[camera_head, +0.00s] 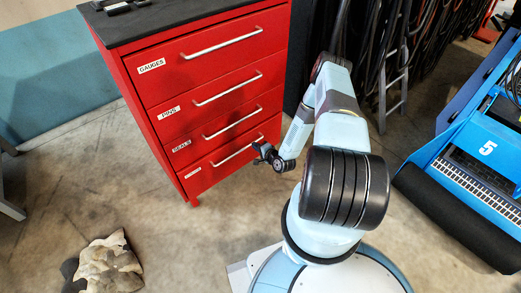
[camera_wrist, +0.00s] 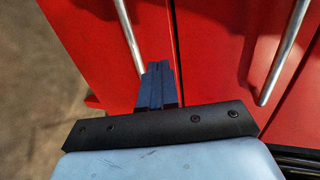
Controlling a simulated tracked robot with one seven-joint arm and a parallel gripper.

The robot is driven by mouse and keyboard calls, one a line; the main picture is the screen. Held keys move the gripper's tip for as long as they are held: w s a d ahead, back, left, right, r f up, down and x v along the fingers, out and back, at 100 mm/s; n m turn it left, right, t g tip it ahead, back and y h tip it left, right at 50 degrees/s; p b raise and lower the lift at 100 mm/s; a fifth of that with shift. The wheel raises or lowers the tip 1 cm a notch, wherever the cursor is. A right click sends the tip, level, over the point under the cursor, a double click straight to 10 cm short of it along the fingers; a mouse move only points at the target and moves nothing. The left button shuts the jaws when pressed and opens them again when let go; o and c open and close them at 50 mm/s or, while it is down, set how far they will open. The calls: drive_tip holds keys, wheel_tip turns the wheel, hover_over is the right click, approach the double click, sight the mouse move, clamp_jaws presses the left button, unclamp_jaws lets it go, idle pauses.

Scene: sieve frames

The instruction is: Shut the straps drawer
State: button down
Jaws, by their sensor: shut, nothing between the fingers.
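The red cabinet (camera_head: 150,95) has a column of drawers labelled GAUGES, PINS and SEALS from the top down. The bottom drawer (camera_head: 215,172) has a label too small to read; its front looks about flush with those above. Its metal bar handle (camera_head: 238,151) runs across the front. My gripper (camera_head: 262,150) is at the right end of that handle, fingers together and empty. In the wrist view the shut fingers (camera_wrist: 157,72) point at a red drawer front beside a bar handle (camera_wrist: 128,35). I cannot tell whether they touch it.
A blue machine marked 5 (camera_head: 480,150) stands at the right, with a black roller in front. A camouflage-patterned bundle (camera_head: 105,265) lies on the floor at the lower left. Hanging dark cables (camera_head: 400,40) fill the back. The concrete floor before the cabinet is clear.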

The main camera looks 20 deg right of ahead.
sight(243, 135)
drive_tip(key=x, duration=0.6)
drive_tip(key=shift+w+a+r, duration=0.1)
drive_tip(key=shift+w+r, duration=0.2)
drive_tip(key=shift+w, duration=0.05)
drive_tip(key=shift+w+a, duration=0.15)
drive_tip(key=shift+w, duration=0.35)
drive_tip(key=shift+w, duration=0.1)
drive_tip(key=shift+w+a, duration=0.3)
drive_tip(key=shift+w, duration=0.5)
drive_tip(key=shift+w+a+r, duration=0.1)
drive_tip(key=shift+w+r, duration=0.05)
drive_tip(key=shift+w, duration=0.05)
drive_tip(key=shift+s, duration=0.1)
